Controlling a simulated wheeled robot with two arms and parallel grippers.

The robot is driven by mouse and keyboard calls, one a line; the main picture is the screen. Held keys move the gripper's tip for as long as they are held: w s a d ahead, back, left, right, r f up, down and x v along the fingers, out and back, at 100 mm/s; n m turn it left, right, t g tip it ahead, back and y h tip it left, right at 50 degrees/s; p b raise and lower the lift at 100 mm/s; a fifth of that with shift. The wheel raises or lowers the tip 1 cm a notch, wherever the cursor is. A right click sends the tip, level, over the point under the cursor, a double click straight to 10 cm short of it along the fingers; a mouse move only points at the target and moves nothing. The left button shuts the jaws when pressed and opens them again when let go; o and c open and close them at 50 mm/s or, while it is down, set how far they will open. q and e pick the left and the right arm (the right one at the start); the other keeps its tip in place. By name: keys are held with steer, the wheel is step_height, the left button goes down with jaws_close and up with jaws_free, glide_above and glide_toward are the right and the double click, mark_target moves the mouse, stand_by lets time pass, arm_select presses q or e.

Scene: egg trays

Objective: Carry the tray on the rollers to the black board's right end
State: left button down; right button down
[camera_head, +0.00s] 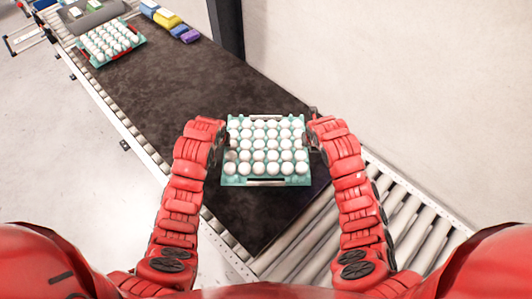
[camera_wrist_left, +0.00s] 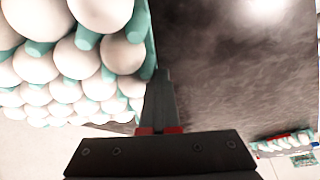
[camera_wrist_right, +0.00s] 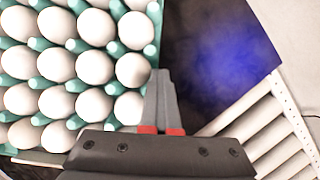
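A teal tray (camera_head: 266,181) full of white eggs is level at the right end of the black board (camera_head: 180,85), close in front of me. I cannot tell whether it touches the board or hangs just above it. My left gripper (camera_head: 226,127) is at the tray's left side, its fingers close together on the rim; they also show in the left wrist view (camera_wrist_left: 161,100). My right gripper (camera_head: 311,124) is at the right side, fingers nearly together at the rim in the right wrist view (camera_wrist_right: 162,98). The fingertips are partly hidden.
Bare rollers (camera_head: 325,235) lie right of the board's end. A second egg tray (camera_head: 122,55) with red handles stands at the board's far left. Blue, yellow and purple packs (camera_head: 168,19) lie along the far edge. The board's middle is clear.

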arm_select(q)
steer(key=shift+a+r, duration=0.1)
steer(key=shift+r, duration=0.05)
arm_select(e)
steer(key=shift+d+r, duration=0.15)
steer(key=shift+r, duration=0.05)
arm_select(q)
steer(key=c, duration=1.2)
jaws_free()
steer(key=shift+s+a, duration=0.1)
steer(key=shift+a, duration=0.35)
arm_select(e)
steer(key=shift+s+d, duration=0.15)
steer(key=shift+d, duration=0.25)
arm_select(q)
steer(key=shift+o, duration=0.2)
steer(key=shift+a, duration=0.1)
arm_select(e)
steer(key=shift+d+f, duration=0.1)
steer(key=shift+d, duration=0.05)
steer(key=c, duration=1.2)
jaws_free()
steer(key=shift+d, duration=0.1)
steer(key=shift+c, duration=0.2)
arm_select(q)
steer(key=shift+a, duration=0.1)
arm_select(e)
steer(key=shift+o, duration=0.4)
